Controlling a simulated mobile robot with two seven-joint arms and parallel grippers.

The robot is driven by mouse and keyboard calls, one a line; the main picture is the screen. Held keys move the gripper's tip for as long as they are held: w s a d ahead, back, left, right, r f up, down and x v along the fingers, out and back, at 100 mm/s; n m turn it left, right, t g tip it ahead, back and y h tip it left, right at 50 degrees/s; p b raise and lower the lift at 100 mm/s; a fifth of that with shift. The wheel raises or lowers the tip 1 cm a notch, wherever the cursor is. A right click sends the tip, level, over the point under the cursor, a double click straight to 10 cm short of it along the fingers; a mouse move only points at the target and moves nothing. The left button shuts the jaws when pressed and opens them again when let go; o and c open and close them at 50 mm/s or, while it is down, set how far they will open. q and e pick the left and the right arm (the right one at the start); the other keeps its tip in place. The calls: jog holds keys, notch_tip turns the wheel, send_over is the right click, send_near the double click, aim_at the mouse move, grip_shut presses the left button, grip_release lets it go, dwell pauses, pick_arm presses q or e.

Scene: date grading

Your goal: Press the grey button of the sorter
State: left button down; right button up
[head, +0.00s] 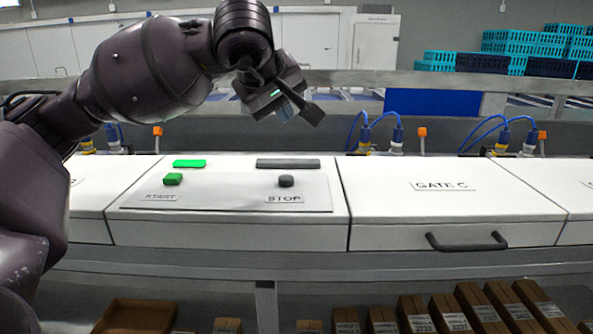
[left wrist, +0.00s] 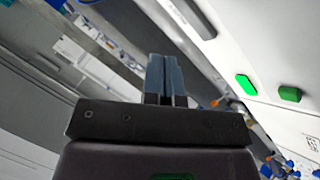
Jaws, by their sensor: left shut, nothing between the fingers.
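The grey button (head: 286,181) is a small dark round knob on the sorter's white panel, above a STOP label (head: 284,199). The green button (head: 173,179) sits at the panel's left, above a START label; it also shows in the left wrist view (left wrist: 290,94). My left gripper (head: 287,112) is above and behind the grey button, apart from it. Its fingers are together and empty in the left wrist view (left wrist: 164,72). I cannot make out the grey button in the left wrist view. My right gripper is not in view.
Behind the buttons lie a bright green strip (head: 190,163) and a dark grey strip (head: 288,164). A white GATE C cover (head: 447,192) with a black handle (head: 467,242) is to the right. Blue cables (head: 364,133) stand behind. Brown boxes (head: 419,314) line a lower shelf.

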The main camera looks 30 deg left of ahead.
pick_arm(q)
jog(key=b, duration=0.5)
send_over(283, 177)
notch_tip(283, 177, down, 7)
jog(key=shift+a+f, duration=0.1)
jog(key=shift+f, duration=0.1)
jog(key=shift+w+f+b, duration=0.1)
jog(key=shift+f+b, duration=0.2)
jog(key=shift+f, duration=0.35)
jog(key=shift+r, duration=0.1)
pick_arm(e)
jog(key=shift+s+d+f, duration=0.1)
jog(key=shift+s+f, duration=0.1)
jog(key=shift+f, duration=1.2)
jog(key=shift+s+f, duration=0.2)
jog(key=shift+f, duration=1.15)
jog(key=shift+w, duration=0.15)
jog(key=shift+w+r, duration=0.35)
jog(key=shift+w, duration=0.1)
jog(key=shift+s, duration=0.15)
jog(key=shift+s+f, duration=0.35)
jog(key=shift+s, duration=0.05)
